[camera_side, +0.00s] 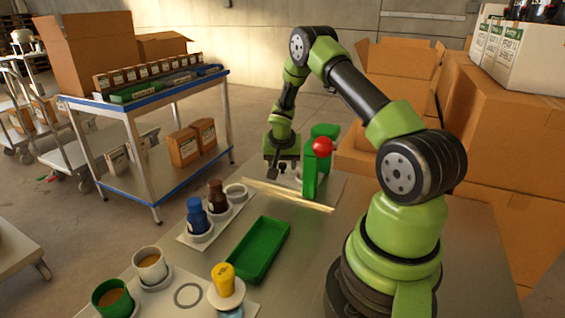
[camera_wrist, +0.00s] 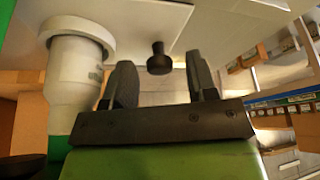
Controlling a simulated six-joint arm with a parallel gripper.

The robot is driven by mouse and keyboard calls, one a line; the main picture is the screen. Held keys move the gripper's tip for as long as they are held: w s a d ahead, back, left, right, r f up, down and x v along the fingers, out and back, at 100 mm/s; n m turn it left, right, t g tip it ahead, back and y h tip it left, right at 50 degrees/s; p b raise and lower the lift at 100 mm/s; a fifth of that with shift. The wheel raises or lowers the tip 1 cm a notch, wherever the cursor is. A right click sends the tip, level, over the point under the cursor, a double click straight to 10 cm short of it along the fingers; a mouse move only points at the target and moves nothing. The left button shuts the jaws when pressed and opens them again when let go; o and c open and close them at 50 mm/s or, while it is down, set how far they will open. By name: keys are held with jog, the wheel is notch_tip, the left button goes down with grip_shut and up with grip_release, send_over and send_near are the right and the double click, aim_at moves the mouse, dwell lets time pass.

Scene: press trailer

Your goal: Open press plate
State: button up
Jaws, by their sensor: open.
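The press (camera_side: 310,175) is green with a red ball (camera_side: 322,147) on it, standing at the far end of the table. My gripper (camera_side: 281,168) points down just left of the press. In the wrist view its two dark fingers (camera_wrist: 160,66) are apart and hold nothing. A small black knob (camera_wrist: 158,57) shows between the fingers, fixed to a pale flat plate (camera_wrist: 130,12); I cannot tell whether the fingers are level with it. A white cylinder (camera_wrist: 75,75) with a wide rim stands left of the fingers. A pale bar (camera_side: 288,194) lies in front of the press.
A green tray (camera_side: 259,250) lies mid-table. A blue bottle (camera_side: 197,215), brown bottle (camera_side: 217,195), yellow-capped item (camera_side: 223,277) and cups (camera_side: 150,264) stand at the left and front. A cart (camera_side: 150,107) is behind left; cartons (camera_side: 505,140) are at the right.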

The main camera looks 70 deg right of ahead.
jog(key=shift+c, duration=0.4)
grip_shut()
jog(key=shift+w+d, duration=0.15)
jog(key=shift+w, duration=3.55)
jog(key=shift+o, duration=0.4)
grip_release()
jog(key=v, duration=1)
